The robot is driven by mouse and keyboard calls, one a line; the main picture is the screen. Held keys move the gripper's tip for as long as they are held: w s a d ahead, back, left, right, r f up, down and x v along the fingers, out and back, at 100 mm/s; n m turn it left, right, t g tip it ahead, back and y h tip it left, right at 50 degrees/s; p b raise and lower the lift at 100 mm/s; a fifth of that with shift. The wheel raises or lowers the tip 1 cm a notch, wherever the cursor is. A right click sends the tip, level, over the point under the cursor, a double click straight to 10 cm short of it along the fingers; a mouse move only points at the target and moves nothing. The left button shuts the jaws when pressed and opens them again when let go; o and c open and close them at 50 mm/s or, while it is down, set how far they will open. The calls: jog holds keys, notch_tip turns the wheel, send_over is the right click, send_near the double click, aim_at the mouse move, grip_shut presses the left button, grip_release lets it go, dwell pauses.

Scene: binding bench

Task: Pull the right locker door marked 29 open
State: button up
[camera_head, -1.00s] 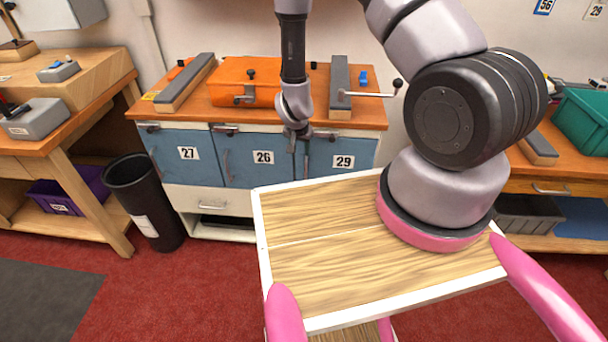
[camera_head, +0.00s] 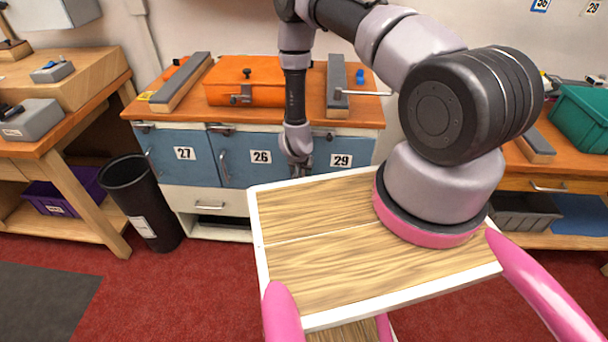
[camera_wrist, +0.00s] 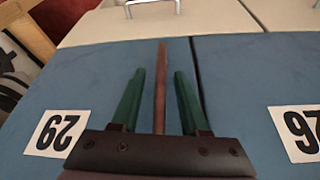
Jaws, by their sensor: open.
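The blue door marked 29 (camera_head: 347,158) is the rightmost of the row under the orange bench top and appears shut, flush with its neighbour. In the wrist view, which is upside down, this door (camera_wrist: 75,90) lies at the left with its label 29 inverted. A thin reddish-brown upright handle (camera_wrist: 161,60) stands near the door's edge, beside the dark gap to door 26. My gripper (camera_head: 298,172) is in front of that edge. Its two green fingers are open, one on each side of the handle, with space on both sides. The gripper body hides one end of the handle.
Doors 26 (camera_head: 258,158) and 27 (camera_head: 184,155) are shut to the left. An orange case (camera_head: 247,80) and grey-topped blocks lie on the bench. A black bin (camera_head: 139,200) stands left of the cabinet. My wooden-topped base covers the floor in front at right.

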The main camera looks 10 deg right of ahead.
jog(key=shift+f, duration=0.15)
jog(key=shift+c, duration=0.3)
grip_shut()
dwell(1.1)
